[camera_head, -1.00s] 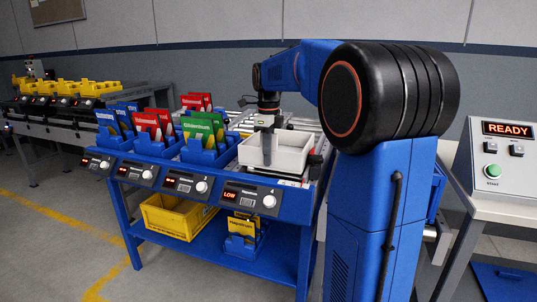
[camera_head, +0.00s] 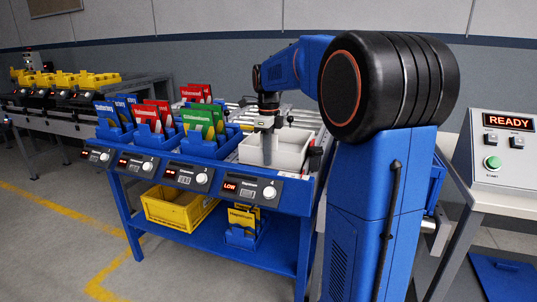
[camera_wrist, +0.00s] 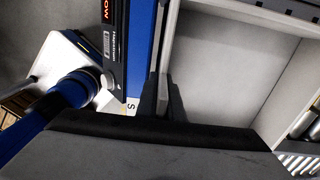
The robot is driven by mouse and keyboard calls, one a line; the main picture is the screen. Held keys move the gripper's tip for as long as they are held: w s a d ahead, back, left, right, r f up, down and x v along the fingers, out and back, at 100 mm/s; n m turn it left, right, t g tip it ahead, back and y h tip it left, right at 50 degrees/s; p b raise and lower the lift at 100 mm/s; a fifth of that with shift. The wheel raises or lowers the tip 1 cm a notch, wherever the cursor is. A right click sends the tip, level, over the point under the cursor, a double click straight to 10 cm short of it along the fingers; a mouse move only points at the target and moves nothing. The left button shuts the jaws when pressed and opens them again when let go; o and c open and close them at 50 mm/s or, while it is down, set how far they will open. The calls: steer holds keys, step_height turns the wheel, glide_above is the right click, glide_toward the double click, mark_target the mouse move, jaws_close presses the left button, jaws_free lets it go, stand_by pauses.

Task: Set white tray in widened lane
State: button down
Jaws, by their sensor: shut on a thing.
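The white tray (camera_head: 294,152) is an open, shallow rectangular box at the right end of the blue workstation, behind the panel reading LOW. It shows from above in the wrist view (camera_wrist: 215,55). My gripper (camera_head: 267,150) points down at the tray's front-left side. In the wrist view my gripper (camera_wrist: 162,100) has its fingers closed on the tray's wall, beside the blue edge. The lane (camera_head: 307,172) is mostly hidden under the tray, so I cannot tell whether the tray's base rests fully on it.
Left of the tray, blue racks (camera_head: 196,150) hold red, green and blue packets. Number panels (camera_head: 250,187) line the front edge. A yellow bin (camera_head: 178,208) is on the lower shelf. A READY console (camera_head: 506,140) stands right. Rollers run behind the tray.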

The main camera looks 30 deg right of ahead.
steer(key=c, duration=1.8)
jaws_free()
steer(key=shift+c, duration=0.2)
steer(key=o, duration=0.4)
steer(key=shift+r, duration=4)
steer(key=shift+s, duration=0.1)
